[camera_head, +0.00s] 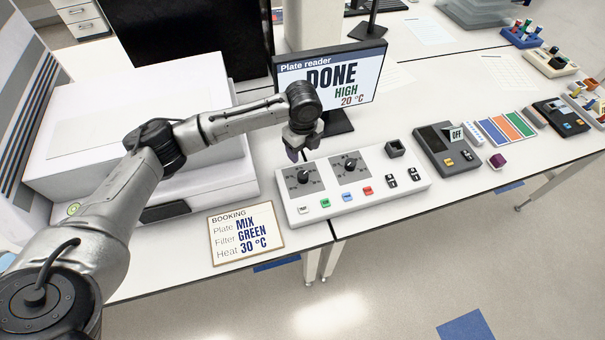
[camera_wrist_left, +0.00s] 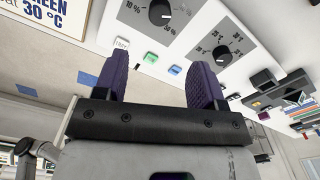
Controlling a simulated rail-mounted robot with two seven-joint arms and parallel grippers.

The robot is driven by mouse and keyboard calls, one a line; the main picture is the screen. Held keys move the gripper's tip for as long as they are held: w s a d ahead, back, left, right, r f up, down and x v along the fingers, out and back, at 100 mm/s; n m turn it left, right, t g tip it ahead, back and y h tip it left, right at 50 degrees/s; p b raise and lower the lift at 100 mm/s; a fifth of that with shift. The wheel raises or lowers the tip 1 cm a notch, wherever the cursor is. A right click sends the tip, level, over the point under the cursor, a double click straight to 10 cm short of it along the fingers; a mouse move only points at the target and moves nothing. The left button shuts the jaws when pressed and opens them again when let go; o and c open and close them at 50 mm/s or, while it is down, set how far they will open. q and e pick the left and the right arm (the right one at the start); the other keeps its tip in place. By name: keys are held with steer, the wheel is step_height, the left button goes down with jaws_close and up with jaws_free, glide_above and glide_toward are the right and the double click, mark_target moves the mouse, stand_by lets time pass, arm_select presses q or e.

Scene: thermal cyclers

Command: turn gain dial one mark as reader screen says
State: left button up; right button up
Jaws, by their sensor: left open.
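The reader screen (camera_head: 331,78) reads "Plate reader", "DONE", "HIGH", "20 °C". The white control panel (camera_head: 408,172) bears two black dials. The left dial (camera_head: 303,177) has a percent scale and is likely the gain dial; it also shows in the left wrist view (camera_wrist_left: 160,12). The right dial (camera_head: 350,165) has a degree scale, seen in the left wrist view (camera_wrist_left: 221,52). My left gripper (camera_head: 293,152) hangs above the panel's back left, apart from the dials. Its purple fingers are open and empty in the left wrist view (camera_wrist_left: 160,82). My right gripper is out of view.
A booking card (camera_head: 246,233) reads "MIX", "GREEN", "30 °C". The panel's front row has white, green, blue and red buttons, with switches at right. A grey device (camera_head: 447,150) showing "OFF" stands right of the panel. A large white machine (camera_head: 130,130) stands left.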

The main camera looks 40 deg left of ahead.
mark_target(303, 175)
arm_select(q)
step_height(303, 175, down, 12)
steer(key=shift+f, duration=0.6)
steer(key=shift+c, duration=0.4)
